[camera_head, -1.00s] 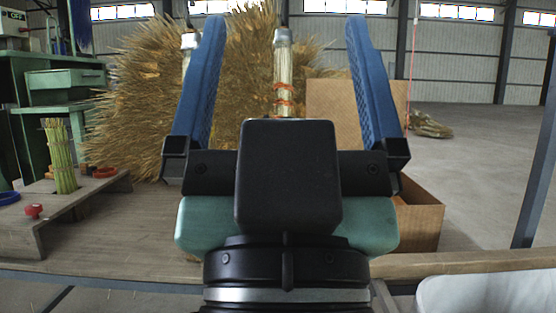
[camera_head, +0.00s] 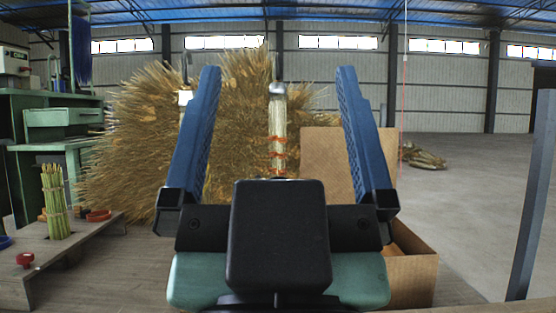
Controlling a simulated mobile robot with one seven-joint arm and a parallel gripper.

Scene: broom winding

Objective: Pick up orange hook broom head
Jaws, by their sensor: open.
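My gripper (camera_head: 278,140) is open and empty in the middle of the head view, its two blue fingers spread wide. Between the fingers, farther back, a pale broom head (camera_head: 278,125) bound with orange bands hangs from a grey hook at its top. It shows no contact with the fingers. Its lower end is hidden behind my gripper's black body. A second hook with a pale top (camera_head: 185,97) shows to the left, mostly hidden by the left finger and straw.
A large straw pile (camera_head: 135,150) stands behind. An open cardboard box (camera_head: 410,275) is at the right. A wooden block (camera_head: 75,255) with a stalk bundle (camera_head: 55,200) is at the left, near a green machine (camera_head: 50,130). A dark post (camera_head: 533,200) stands far right.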

